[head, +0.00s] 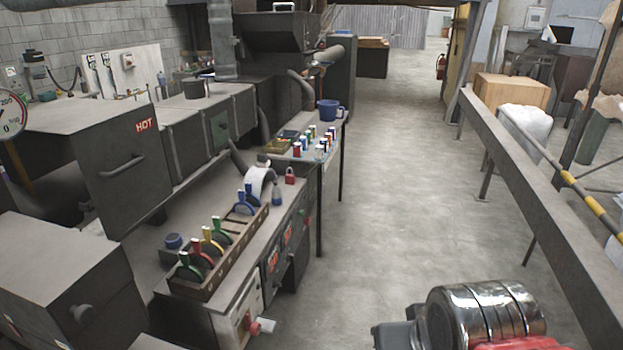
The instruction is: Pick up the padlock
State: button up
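The padlock (290,176) is small and red with a dark shackle. It stands at the right end of the dark workbench, close to its right edge, in the middle of the head view. It is beside a large white roll or ring (261,182) and just behind a small blue-based bottle-like item (277,194). Part of my arm, a shiny metal cylinder with red and grey pieces, shows at the bottom right, well apart from the padlock. No gripper fingers can be made out.
A wooden rack (206,287) with coloured-handled tools lies along the bench front. A farther table (334,132) holds a blue mug (327,111) and several small coloured cylinders. A grey rail (530,195) runs along the right. The concrete floor (390,200) between is clear.

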aim_at(289, 179)
jog(key=z, duration=0.65)
jog(key=i, duration=2.65)
jog(key=u, duration=1.25)
